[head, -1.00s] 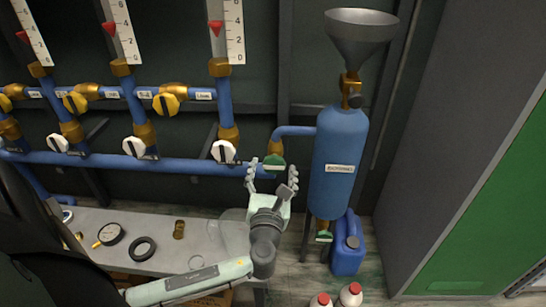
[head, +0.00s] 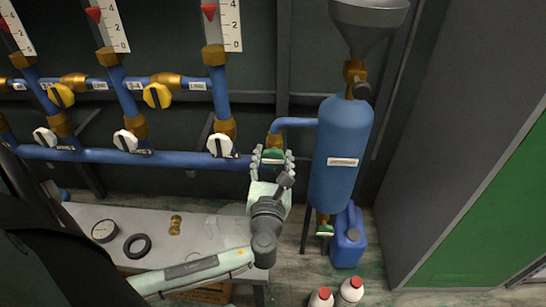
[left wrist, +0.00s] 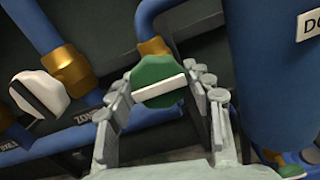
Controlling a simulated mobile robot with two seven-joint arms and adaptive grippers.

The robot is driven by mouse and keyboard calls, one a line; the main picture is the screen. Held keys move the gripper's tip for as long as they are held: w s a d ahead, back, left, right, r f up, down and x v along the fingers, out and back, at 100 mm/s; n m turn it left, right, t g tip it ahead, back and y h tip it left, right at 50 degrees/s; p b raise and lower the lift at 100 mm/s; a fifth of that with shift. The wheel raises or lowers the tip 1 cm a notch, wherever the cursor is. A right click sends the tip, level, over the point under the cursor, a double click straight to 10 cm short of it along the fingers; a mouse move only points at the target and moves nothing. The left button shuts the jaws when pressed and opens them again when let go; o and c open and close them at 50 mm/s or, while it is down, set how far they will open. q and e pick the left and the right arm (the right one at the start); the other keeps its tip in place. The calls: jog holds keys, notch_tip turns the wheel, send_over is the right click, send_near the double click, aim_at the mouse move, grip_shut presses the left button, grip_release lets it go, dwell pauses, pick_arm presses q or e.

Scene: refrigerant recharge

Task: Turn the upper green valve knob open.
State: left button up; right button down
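The upper green valve knob (head: 272,154) sits on the brass elbow left of the blue cylinder (head: 341,150). In the left wrist view the green knob (left wrist: 152,77) carries a white bar, nearly level and slightly raised at its right end. My left gripper (head: 272,162) is open, with its fingers on either side of the knob; in the left wrist view the gripper (left wrist: 168,84) also straddles it closely. I cannot tell whether the fingers touch it. A lower green knob (head: 325,230) is under the cylinder. My right gripper is not in view.
White knobs (head: 220,145) and yellow knobs (head: 158,96) line the blue pipes to the left. A grey bench (head: 205,225) holds a gauge (head: 105,231) and a black ring (head: 137,246). A blue canister (head: 347,240) and red-capped bottles (head: 350,290) stand on the floor.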

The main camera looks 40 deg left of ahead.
pick_arm(q)
jog(key=c, duration=0.6)
